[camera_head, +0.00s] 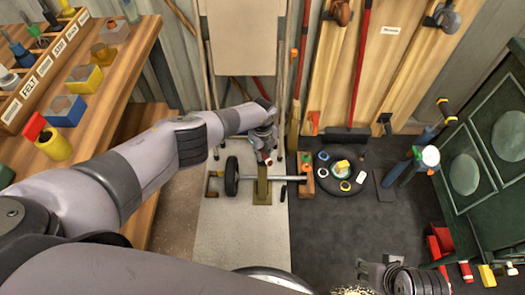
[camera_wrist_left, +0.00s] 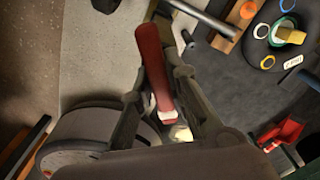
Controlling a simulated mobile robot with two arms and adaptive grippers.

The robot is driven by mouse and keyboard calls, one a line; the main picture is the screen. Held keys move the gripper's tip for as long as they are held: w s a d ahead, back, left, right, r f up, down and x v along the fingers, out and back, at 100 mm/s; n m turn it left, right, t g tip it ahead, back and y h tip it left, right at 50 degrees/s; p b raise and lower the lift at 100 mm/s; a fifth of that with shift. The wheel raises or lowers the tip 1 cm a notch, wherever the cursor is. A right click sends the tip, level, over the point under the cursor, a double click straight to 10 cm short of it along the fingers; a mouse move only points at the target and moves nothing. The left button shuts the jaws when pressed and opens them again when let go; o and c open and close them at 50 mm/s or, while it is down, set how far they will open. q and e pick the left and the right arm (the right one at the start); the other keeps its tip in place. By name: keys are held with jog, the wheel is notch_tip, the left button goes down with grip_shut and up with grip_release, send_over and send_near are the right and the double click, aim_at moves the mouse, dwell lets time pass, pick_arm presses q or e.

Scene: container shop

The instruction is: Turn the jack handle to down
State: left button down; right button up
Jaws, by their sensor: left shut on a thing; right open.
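The jack handle is a red bar (camera_wrist_left: 152,65) in the left wrist view, running between the fingers of my left gripper (camera_wrist_left: 163,95). It has a pale tip at its near end. My left gripper is shut on it. In the head view, my left gripper (camera_head: 264,153) is at the middle, above the jack, and mostly hides the handle; only a small red end shows. The jack (camera_head: 262,187) is an olive upright on the floor beside a wheel and a grey axle bar. My right gripper (camera_head: 376,275) is open and low at the bottom right, partly cut off.
A black wheel (camera_head: 231,176) and axle bar (camera_head: 285,178) stand close around the jack. A round black tray (camera_head: 324,184) with coloured rings lies to the right. A wooden bench (camera_head: 118,75) is at left, a green cabinet (camera_head: 490,150) at right. Dark floor between is partly clear.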

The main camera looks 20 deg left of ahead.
pick_arm(q)
jog(key=n, duration=0.3)
jog(key=shift+r+p, duration=0.15)
jog(key=shift+p, duration=0.25)
jog(key=n, duration=0.2)
jog(key=shift+w+n, duration=0.1)
jog(key=shift+n, duration=1.8)
pick_arm(e)
jog(key=shift+s+x, duration=0.15)
jog(key=shift+x, duration=1.2)
jog(key=shift+s+x, duration=0.15)
jog(key=shift+x, duration=1.2)
pick_arm(q)
jog(key=shift+n, duration=1)
jog(key=c, duration=1.6)
grip_release()
jog(key=shift+c, duration=0.2)
jog(key=shift+o, duration=0.4)
